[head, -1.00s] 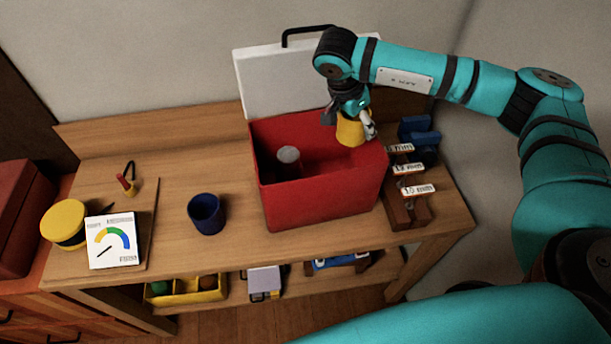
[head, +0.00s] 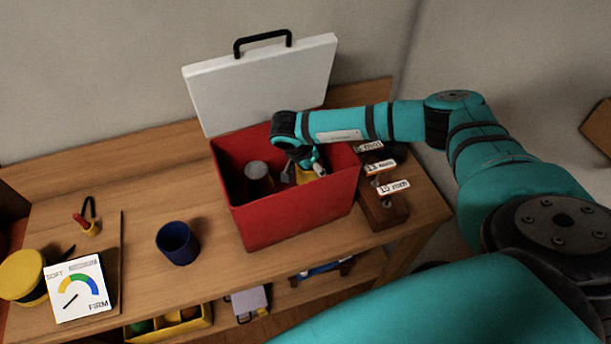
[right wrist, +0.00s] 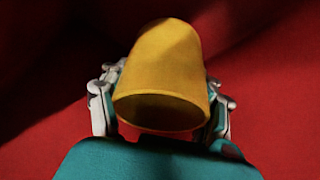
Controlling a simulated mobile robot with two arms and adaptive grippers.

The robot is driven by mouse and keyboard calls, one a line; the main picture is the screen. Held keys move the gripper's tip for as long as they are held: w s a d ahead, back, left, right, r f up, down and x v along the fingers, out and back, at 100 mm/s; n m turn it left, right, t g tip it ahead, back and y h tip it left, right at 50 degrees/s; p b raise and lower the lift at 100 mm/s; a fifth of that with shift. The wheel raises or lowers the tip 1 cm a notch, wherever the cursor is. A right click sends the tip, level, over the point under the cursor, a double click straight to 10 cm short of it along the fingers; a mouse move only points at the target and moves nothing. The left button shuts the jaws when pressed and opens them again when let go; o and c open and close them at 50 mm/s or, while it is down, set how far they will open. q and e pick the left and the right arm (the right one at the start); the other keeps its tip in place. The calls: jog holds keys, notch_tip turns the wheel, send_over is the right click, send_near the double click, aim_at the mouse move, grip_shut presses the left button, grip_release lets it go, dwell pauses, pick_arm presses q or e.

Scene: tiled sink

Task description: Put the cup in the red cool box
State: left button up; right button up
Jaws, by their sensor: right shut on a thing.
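The red cool box (head: 292,217) stands on the wooden bench with its white lid (head: 262,82) raised at the back. My right gripper (head: 304,167) reaches down inside the box, toward its right side. It is shut on a yellow cup (head: 305,177), mostly hidden by the gripper and box wall in the head view. In the right wrist view the yellow cup (right wrist: 160,75) sits tilted between the fingers, its open rim toward the camera, with red walls around. I cannot tell whether it touches the box floor. My left gripper is not in view.
A grey-topped cylinder (head: 257,172) stands inside the box at left. A blue cup (head: 178,243) stands on the bench left of the box. A soft-firm dial card (head: 77,289) and a yellow round container (head: 22,276) are farther left. Labelled blocks (head: 383,193) stand close on the right.

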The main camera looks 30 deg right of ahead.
aim_at(301, 174)
jog(key=shift+s+f, duration=0.1)
jog(key=shift+f, duration=0.7)
notch_tip(301, 174, down, 4)
jog(key=shift+r+p, duration=0.1)
jog(key=shift+p, duration=0.55)
jog(key=o, duration=1.3)
jog(key=b+v, duration=0.4)
jog(key=v, duration=0.7)
jog(key=shift+a+r, duration=0.15)
jog(key=shift+r, duration=0.4)
